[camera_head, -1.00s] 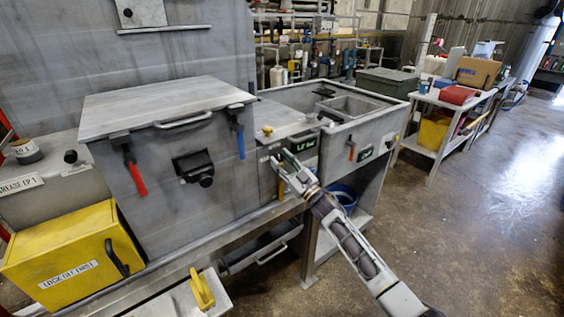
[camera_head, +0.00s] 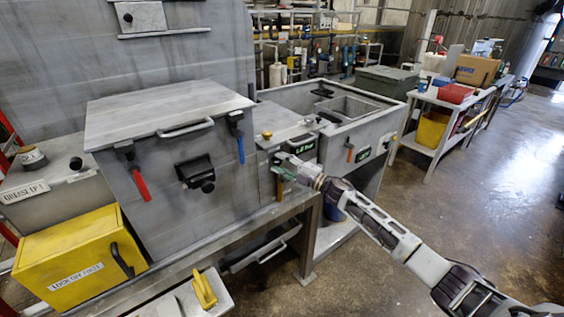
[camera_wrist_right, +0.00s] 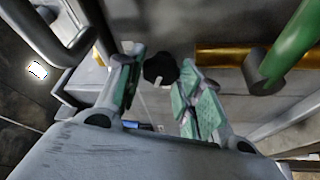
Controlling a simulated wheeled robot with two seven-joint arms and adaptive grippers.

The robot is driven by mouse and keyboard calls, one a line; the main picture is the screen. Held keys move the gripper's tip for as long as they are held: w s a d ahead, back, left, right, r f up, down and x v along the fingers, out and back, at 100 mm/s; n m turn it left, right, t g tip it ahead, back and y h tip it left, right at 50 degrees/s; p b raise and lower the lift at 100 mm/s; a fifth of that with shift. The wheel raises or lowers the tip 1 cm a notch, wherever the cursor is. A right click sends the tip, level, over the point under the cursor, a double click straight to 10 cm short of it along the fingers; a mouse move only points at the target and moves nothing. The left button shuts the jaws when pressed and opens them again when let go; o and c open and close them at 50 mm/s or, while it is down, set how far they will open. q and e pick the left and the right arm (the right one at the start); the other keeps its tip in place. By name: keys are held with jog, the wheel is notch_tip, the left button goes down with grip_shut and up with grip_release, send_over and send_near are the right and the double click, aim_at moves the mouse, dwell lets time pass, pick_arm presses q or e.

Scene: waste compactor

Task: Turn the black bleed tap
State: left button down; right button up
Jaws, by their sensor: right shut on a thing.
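The black bleed tap (camera_wrist_right: 160,67) shows in the right wrist view as a small dark knob between the green-padded fingertips. My right gripper (camera_head: 279,166) is at the front of the small grey unit between the large lidded box and the sink. It is shut on the tap, one finger on each side. In the head view the gripper hides the tap. My left gripper is not in view.
A yellow-orange handle (camera_head: 280,189) hangs just below my right gripper, and a yellow knob (camera_head: 267,134) sits above it. The large grey box (camera_head: 160,180) with red and blue handles stands to the left. The sink (camera_head: 345,105) is to the right. Open floor lies at right.

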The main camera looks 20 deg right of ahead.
jog(key=shift+r+n+g+p, duration=0.1)
jog(key=shift+n+g+p, duration=0.4)
jog(key=shift+n, duration=0.6)
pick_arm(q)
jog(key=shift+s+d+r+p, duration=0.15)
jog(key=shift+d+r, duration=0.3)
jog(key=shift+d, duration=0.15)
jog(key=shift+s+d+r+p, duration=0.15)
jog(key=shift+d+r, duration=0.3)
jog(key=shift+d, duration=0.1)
pick_arm(e)
jog(key=shift+n, duration=0.4)
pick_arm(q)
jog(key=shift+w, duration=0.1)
pick_arm(e)
jog(key=o, duration=1)
jog(key=shift+c, duration=0.2)
jog(key=shift+s, duration=0.1)
jog(key=v, duration=1.1)
jog(key=shift+s+d, duration=0.25)
jog(key=shift+s, duration=0.1)
jog(key=shift+r, duration=0.1)
